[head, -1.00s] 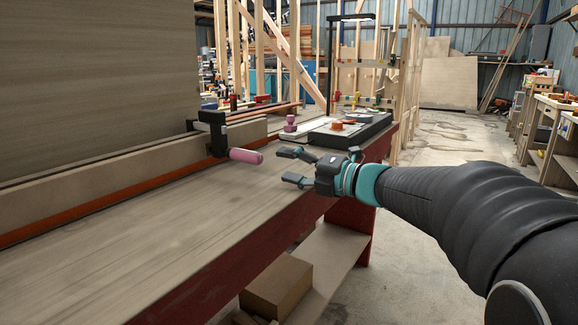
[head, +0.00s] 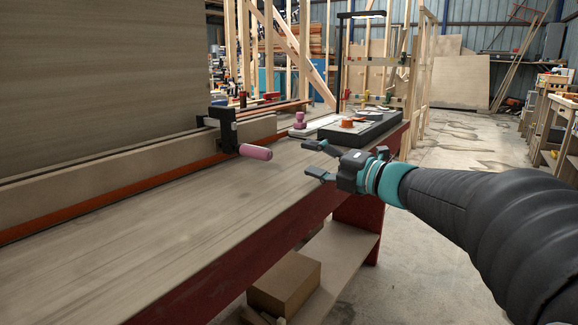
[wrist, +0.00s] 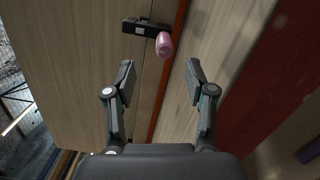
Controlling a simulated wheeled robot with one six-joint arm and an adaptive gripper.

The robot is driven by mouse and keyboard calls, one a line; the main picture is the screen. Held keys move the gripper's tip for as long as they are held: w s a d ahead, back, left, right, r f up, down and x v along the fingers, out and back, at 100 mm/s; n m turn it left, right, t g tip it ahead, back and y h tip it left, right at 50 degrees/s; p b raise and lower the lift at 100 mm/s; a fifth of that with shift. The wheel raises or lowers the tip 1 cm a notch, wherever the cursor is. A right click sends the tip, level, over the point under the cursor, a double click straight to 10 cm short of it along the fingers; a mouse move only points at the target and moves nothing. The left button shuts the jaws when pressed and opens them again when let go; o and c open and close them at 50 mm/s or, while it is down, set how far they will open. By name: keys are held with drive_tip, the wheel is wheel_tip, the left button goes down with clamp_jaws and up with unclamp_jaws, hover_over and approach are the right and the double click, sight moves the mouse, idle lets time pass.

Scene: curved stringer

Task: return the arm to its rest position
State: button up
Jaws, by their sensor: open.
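My gripper (head: 318,160) is open and empty, above the right-hand edge of the wooden workbench (head: 150,225) in the head view. My arm reaches in from the right. In the wrist view my gripper's two fingers (wrist: 160,82) stand apart with nothing between them. A black clamp (head: 222,130) with a pink handle (head: 255,152) sits on the long board to the left of my gripper, apart from it. In the wrist view the pink handle (wrist: 164,44) shows beyond the fingertips.
A black tray (head: 362,132) with small coloured parts lies on the bench behind my gripper. A large wood panel (head: 100,70) stands at the left. A cardboard-coloured box (head: 285,282) rests on the lower shelf. Concrete floor (head: 440,145) is open at the right.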

drive_tip(key=s+d+r+m+t+h, duration=0.15)
drive_tip(key=d+m+t+h, duration=0.35)
drive_tip(key=d+m+h, duration=0.5)
drive_tip(key=s+d+f+m+g+h, duration=0.1)
drive_tip(key=s+f+m+g+h, duration=0.2)
drive_tip(key=s+f+m+h, duration=0.5)
drive_tip(key=s+a+f+m+g+y, duration=0.2)
drive_tip(key=s+f+m+g, duration=0.2)
drive_tip(key=s, duration=0.6)
drive_tip(key=s+a+f+m+g+y, duration=0.2)
drive_tip(key=s+f+m+g, duration=0.3)
drive_tip(key=s+f+m, duration=0.2)
wheel_tip(320, 180, down, 5)
drive_tip(key=s, duration=0.2)
drive_tip(key=shift+s+a+r+m+y, duration=0.2)
drive_tip(key=shift+s+a+m+y, duration=0.05)
drive_tip(key=shift+s+m+y, duration=0.15)
